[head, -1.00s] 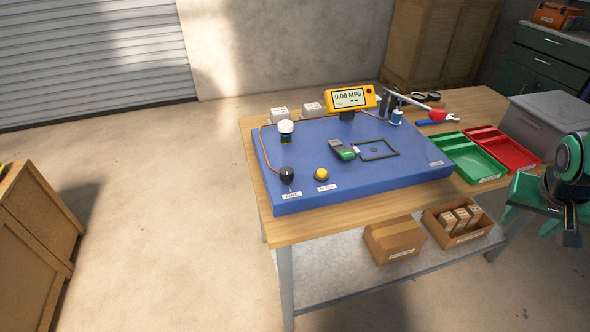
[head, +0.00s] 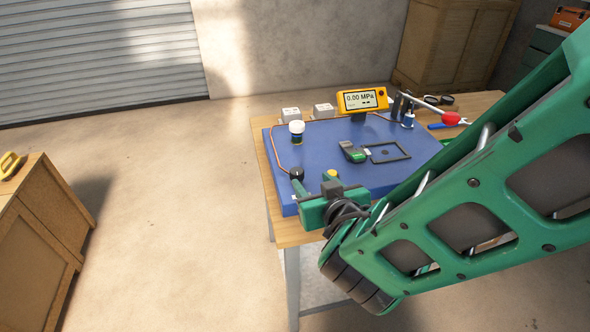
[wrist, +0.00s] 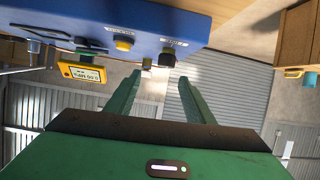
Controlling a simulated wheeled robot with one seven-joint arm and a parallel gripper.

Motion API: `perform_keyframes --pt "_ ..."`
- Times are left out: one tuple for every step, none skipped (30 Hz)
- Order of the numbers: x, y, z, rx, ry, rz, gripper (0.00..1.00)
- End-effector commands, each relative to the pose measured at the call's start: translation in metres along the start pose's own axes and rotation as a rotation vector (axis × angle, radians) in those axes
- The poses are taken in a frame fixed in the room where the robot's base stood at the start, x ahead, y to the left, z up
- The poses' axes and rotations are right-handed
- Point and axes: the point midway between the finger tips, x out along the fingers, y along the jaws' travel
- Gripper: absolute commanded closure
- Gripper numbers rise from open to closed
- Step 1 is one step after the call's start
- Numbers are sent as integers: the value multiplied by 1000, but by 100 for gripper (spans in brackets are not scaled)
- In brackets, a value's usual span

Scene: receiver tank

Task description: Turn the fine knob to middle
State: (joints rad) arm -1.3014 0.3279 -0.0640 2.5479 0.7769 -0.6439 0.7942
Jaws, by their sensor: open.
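The fine knob (head: 296,173) is a small black knob near the front left corner of the blue panel (head: 345,140). It also shows in the wrist view (wrist: 167,60), near its FINE label, just beyond the fingertips. My gripper (head: 316,184) is open and empty at the panel's front left edge. In the wrist view its two fingers (wrist: 160,80) are spread apart, and the knob appears between their lines, apart from them. The knob's pointer setting is too small to tell. My gripper and arm cover the panel's front labels in the head view.
A yellow button (head: 331,174) stands right of the knob, close to a finger. A white-capped fitting (head: 297,128) and copper tube are behind it. A yellow gauge (head: 361,100) reads 0.00 MPa.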

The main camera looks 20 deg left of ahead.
Motion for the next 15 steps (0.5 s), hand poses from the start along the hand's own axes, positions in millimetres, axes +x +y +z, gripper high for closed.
perform_keyframes --pt "0 -7 1 -5 5 -14 52" --pt "1 -10 1 -7 8 -19 52" --pt "3 -12 1 -7 10 -23 52" --pt "5 -12 1 -8 10 -24 52" --pt "7 -12 1 -7 11 -24 52" --pt "12 -12 0 -7 11 -23 52" --pt "16 -12 0 -6 10 -22 52" --pt "20 -12 0 -6 10 -21 52" --pt "27 -11 1 -6 10 -20 52" --pt "32 -11 0 -6 11 -21 52" --pt "38 -12 0 -6 11 -20 52" --pt "45 -12 0 -6 10 -21 52" --pt "51 -12 0 -7 10 -20 52" --pt "56 -11 0 -6 10 -20 52" --pt "63 -11 0 -7 10 -19 52"
